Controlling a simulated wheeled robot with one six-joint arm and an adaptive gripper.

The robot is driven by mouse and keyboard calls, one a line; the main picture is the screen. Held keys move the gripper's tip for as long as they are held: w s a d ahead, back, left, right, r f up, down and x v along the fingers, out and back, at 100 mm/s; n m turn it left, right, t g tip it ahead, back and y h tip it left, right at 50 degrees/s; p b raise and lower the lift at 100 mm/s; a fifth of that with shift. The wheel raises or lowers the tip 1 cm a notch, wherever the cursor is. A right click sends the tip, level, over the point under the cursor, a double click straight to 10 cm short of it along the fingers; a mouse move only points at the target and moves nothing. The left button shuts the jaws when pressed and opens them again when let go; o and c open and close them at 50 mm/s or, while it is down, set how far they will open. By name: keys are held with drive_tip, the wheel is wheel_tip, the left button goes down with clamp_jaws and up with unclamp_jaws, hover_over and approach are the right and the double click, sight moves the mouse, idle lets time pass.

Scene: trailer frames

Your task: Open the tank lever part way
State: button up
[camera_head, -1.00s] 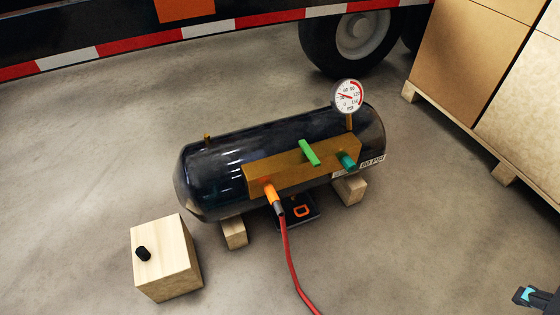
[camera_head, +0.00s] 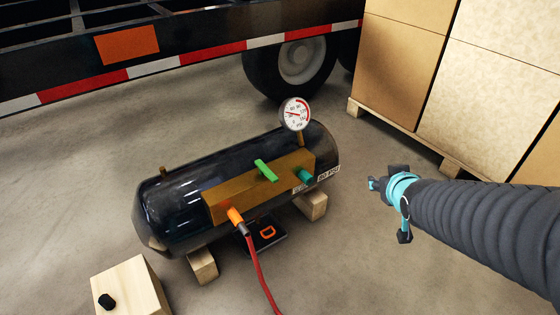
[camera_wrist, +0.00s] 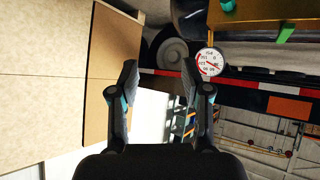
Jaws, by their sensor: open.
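The black tank (camera_head: 165,200) lies on wooden blocks on the floor in the head view. A brass manifold (camera_head: 225,197) runs along its front. The green lever (camera_head: 265,170) sits on top of the manifold, lying at a slant across it. My gripper (camera_head: 372,184) is to the right of the tank, apart from it, and points left. In the wrist view my gripper (camera_wrist: 160,82) has its two fingers spread with nothing between them. Part of the brass manifold (camera_wrist: 268,12) shows upside down at the top of the wrist view.
A pressure gauge (camera_head: 295,114) stands up at the tank's right end. An orange fitting with a red hose (camera_head: 258,272) leaves the manifold's left end; a teal fitting (camera_head: 305,176) is at its right. A wooden block (camera_head: 135,285) stands front left. Boxes on a pallet (camera_head: 400,60) are behind right.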

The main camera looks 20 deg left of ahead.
drive_tip(key=w+a+f+n+t+y, duration=0.1)
drive_tip(key=w+a+f+n+y, duration=0.1)
drive_tip(key=w+a+f, duration=0.25)
drive_tip(key=n+y+b, duration=0.3)
drive_tip(key=n+y, duration=0.1)
drive_tip(key=y, duration=0.6)
approach(270, 173)
drive_tip(key=x, duration=0.9)
drive_tip(key=shift+w+a+f, duration=0.2)
drive_tip(key=shift+a, duration=0.1)
clamp_jaws()
